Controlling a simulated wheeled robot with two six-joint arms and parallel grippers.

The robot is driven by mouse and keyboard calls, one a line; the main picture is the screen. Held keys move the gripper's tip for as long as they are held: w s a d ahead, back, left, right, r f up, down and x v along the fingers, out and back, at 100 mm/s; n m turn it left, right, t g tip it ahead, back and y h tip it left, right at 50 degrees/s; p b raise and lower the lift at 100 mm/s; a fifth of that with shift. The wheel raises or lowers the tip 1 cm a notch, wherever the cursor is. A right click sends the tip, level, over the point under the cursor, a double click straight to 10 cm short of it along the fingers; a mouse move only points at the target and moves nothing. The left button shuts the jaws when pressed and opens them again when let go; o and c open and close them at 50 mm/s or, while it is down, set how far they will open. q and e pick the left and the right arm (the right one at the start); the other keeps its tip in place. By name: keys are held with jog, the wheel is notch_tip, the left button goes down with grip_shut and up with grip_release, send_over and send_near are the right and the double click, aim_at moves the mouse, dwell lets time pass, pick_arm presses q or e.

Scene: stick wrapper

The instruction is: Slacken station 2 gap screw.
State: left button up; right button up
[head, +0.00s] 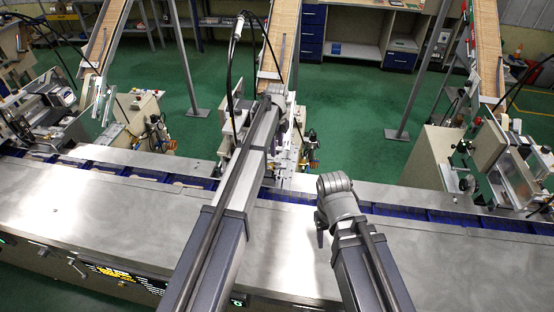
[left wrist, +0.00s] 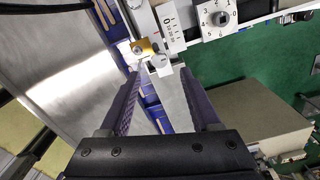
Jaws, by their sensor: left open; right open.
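The middle machine station (head: 290,150) stands at the conveyor's far edge, mostly hidden behind my left arm in the head view. In the left wrist view, a brass block with a dark screw head (left wrist: 144,47) sits beside a white numbered scale (left wrist: 172,22) and a small silver block (left wrist: 162,67). A white numbered dial (left wrist: 218,18) is to their right. I cannot tell which part is the gap screw. My left gripper (left wrist: 161,74) is open, its purple fingers spread below the brass block with nothing between them. My right gripper (head: 320,236) points down over the steel top, empty.
A steel table top (head: 110,215) runs across the front, with a blue conveyor channel (head: 440,215) behind it. Similar stations stand at left (head: 45,110) and right (head: 500,160). A beige box (left wrist: 250,115) is right of my left gripper. The steel top is largely clear.

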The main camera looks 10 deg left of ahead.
aim_at(277, 160)
pick_arm(q)
notch_tip(277, 160, down, 6)
jog(key=b, duration=0.5)
jog(key=shift+s, duration=0.1)
jog(key=shift+c, duration=0.4)
grip_shut()
